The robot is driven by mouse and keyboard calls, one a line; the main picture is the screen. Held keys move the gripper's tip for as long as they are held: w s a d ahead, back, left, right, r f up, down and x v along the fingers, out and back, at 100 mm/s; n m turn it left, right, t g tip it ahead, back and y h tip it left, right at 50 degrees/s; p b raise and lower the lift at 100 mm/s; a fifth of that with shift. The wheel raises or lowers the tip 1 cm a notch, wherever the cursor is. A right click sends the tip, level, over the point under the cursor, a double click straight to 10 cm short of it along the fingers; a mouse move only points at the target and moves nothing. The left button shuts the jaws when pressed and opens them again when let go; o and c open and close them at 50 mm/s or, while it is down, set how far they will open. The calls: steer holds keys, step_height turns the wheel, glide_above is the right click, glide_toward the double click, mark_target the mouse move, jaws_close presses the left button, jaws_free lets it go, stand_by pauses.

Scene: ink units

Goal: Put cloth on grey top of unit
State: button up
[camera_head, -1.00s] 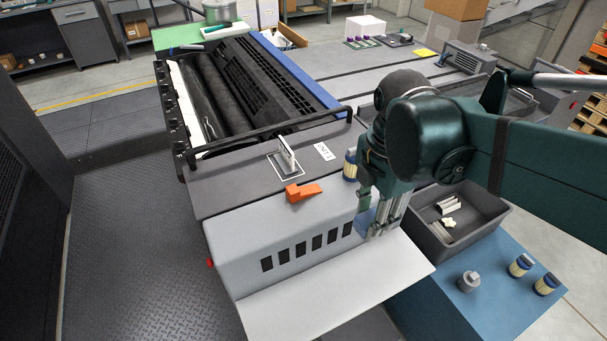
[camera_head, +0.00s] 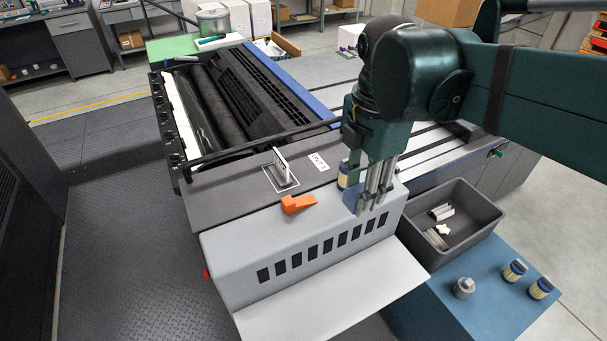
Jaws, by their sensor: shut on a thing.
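My gripper (camera_head: 370,208) points down over the right part of the light grey top of the unit (camera_head: 245,237). It is shut on a small blue piece (camera_head: 351,199), which seems to be the cloth. The blue piece shows at the left side of the fingers, and the rest is hidden behind them. The fingertips are close to the top, near its front edge above the dark slots. I cannot tell whether the cloth touches the surface.
A jar (camera_head: 343,176) stands just left of my gripper. An orange lever (camera_head: 298,204) and an upright metal plate (camera_head: 281,164) are further left. A grey bin (camera_head: 480,205) and a blue cabinet (camera_head: 430,306) with jars are at the right. The light front shelf (camera_head: 330,305) is clear.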

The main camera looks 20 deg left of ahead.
steer(key=w+a+r+p, duration=0.2)
steer(key=w+a+p, duration=0.35)
steer(key=a, duration=0.55)
steer(key=p, duration=1.1)
glide_above(248, 196)
step_height(248, 196, down, 7)
steer(key=shift+f, duration=0.4)
steer(key=shift+f, duration=0.1)
steer(key=shift+f, duration=2.85)
steer(key=shift+f+p, duration=0.45)
steer(key=shift+f, duration=1.6)
